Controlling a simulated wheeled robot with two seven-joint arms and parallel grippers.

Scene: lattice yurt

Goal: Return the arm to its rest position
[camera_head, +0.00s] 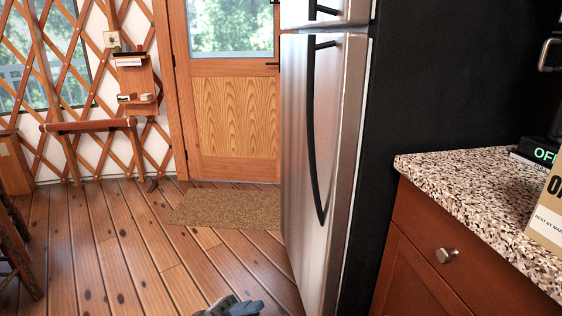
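A small grey and black piece (232,307), which looks like part of my own body, pokes up at the bottom edge, left of the middle. I cannot tell which arm it belongs to. No gripper fingertips show, and the rest of both arms is out of view. Nothing held can be seen.
A steel fridge (300,150) with a black side stands in the middle. A speckled counter (470,185) over a red-brown drawer cabinet (425,255) is at right, with a box (548,215) on it. Wooden floor (120,260) with a brown mat (225,208) lies open before the door (235,125).

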